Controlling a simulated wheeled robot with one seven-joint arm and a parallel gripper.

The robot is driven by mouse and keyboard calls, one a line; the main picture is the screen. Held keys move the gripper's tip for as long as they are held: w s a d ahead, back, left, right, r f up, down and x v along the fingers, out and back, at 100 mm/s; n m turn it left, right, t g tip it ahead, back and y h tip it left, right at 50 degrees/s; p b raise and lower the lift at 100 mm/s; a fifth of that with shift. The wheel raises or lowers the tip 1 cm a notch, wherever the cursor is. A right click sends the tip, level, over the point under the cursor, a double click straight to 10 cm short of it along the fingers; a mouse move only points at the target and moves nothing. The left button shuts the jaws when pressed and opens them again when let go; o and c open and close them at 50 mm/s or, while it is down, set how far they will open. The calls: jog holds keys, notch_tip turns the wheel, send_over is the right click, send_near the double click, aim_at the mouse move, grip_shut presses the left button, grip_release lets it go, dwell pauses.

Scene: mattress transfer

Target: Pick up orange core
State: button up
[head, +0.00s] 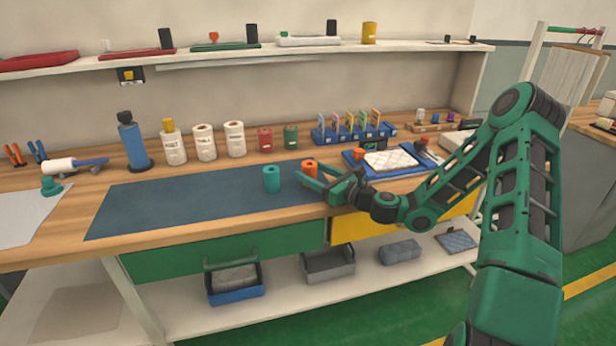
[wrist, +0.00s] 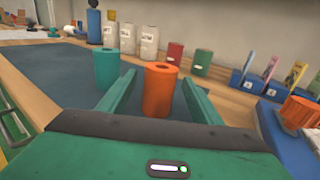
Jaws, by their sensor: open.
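The orange core (head: 309,171) is a short upright hollow cylinder on the dark mat (head: 165,205), near its right end. In the wrist view the orange core (wrist: 160,90) stands between the two green fingers of my gripper (wrist: 157,100), with gaps on both sides. My gripper (head: 318,180) is open and reaches in from the right at low height. A teal core (head: 271,179) stands upright just left of the orange core. In the wrist view the teal core (wrist: 106,68) is just outside the left finger. The fingers partly cover the orange core in the head view.
A blue tray (head: 352,165) with a white quilted pad (head: 390,160) and another orange piece (head: 358,154) lies to the right. Labelled white rolls (head: 204,142), a red can (head: 265,140) and a green can (head: 290,137) stand behind. The mat's left part is clear.

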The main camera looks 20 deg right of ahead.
jog(key=shift+w+a, duration=0.3)
jog(key=shift+w, duration=0.2)
jog(key=c, duration=1.2)
jog(key=shift+o, duration=0.2)
